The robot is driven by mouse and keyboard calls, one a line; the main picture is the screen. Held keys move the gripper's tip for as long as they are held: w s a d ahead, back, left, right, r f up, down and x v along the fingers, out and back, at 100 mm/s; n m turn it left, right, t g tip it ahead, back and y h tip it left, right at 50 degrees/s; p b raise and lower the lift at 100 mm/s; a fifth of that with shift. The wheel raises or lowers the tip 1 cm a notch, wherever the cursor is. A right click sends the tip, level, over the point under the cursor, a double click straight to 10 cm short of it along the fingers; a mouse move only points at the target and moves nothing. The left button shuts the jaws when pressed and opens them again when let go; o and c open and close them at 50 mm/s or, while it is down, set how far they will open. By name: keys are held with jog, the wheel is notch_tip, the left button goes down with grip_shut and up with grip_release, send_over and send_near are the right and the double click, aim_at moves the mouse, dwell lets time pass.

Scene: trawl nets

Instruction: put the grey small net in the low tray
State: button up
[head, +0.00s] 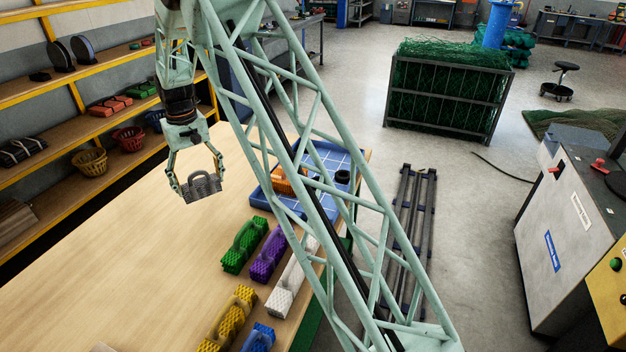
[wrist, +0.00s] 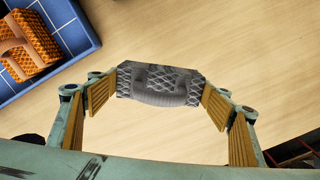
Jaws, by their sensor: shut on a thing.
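The grey small net (head: 202,187) is a bundle with a handle-like top. My gripper (head: 197,188) is shut on it and holds it above the wooden table, to the left of the low tray. In the wrist view the grey net (wrist: 160,82) sits between the two fingers of my gripper (wrist: 160,92). The low tray (head: 263,203) is blue with a grid floor, at the table's far right; its corner shows at upper left in the wrist view (wrist: 78,38). My arm hides part of the tray. An orange net (head: 288,181) lies in it.
Green (head: 245,245), purple (head: 268,255), white (head: 287,290), yellow (head: 229,320) and blue (head: 259,338) nets lie along the table's right side. A black round thing (head: 342,177) is at the tray's right. Shelves with baskets (head: 90,160) stand at left. The table's left part is clear.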

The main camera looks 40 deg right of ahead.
jog(key=s+d+m+p, duration=0.1)
jog(key=s+d+m, duration=0.3)
jog(key=d, duration=0.7)
jog(key=s+d+m+p, duration=0.1)
jog(key=s+d+m, duration=0.3)
jog(key=d+m, duration=0.3)
jog(key=d, duration=0.5)
jog(key=shift+s, duration=0.15)
jog(key=shift+f, duration=0.1)
jog(key=shift+f, duration=3.05)
jog(key=shift+b, duration=0.3)
jog(key=shift+f, duration=1.9)
jog(key=shift+f+b, duration=0.15)
jog(key=shift+b, duration=0.15)
jog(key=o, duration=0.9)
